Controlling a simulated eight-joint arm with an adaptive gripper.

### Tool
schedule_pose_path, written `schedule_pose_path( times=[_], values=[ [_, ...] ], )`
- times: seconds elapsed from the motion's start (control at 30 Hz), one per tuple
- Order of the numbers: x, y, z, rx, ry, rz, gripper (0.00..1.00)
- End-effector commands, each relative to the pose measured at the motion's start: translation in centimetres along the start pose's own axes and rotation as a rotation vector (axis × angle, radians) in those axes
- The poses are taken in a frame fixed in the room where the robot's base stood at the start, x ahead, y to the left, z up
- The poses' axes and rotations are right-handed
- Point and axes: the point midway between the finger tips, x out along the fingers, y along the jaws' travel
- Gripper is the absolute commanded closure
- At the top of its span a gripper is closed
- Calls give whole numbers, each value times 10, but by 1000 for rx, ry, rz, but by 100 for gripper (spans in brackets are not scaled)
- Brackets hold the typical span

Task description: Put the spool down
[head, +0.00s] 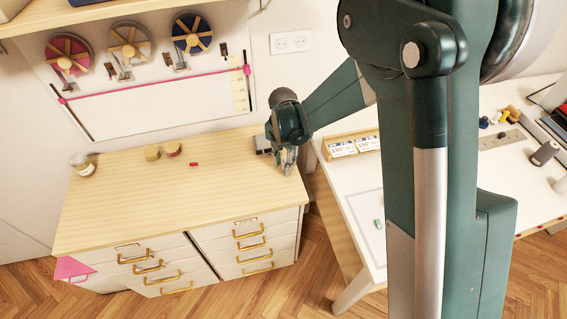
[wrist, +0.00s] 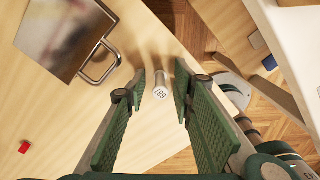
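In the wrist view the spool (wrist: 160,85) is a small white cylinder with a printed number on the end facing the camera. It appears to stand on the wooden top of the drawer cabinet (wrist: 135,125), near its edge. My gripper (wrist: 158,92) is open around it, with a visible gap between the spool and each green finger. In the head view my gripper (head: 288,168) points down at the right end of the cabinet top (head: 120,205). The spool cannot be made out clearly there.
A grey metal object with a loop handle (wrist: 65,38) lies close to the gripper. A small red piece (head: 193,164), two yellowish round tins (head: 162,151) and a jar (head: 82,164) are on the cabinet. A white worktable (head: 355,190) stands right, across a gap.

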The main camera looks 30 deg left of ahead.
Motion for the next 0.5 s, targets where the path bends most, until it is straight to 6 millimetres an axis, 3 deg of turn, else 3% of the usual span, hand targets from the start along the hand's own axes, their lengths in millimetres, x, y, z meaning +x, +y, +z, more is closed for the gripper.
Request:
schedule_pose_path(
  times=[0.33, 0.5],
  values=[
    [-4, 0, 0, 0, 0, 0, 74],
    [-15, 0, 0, 0, 0, 0, 74]
  ],
)
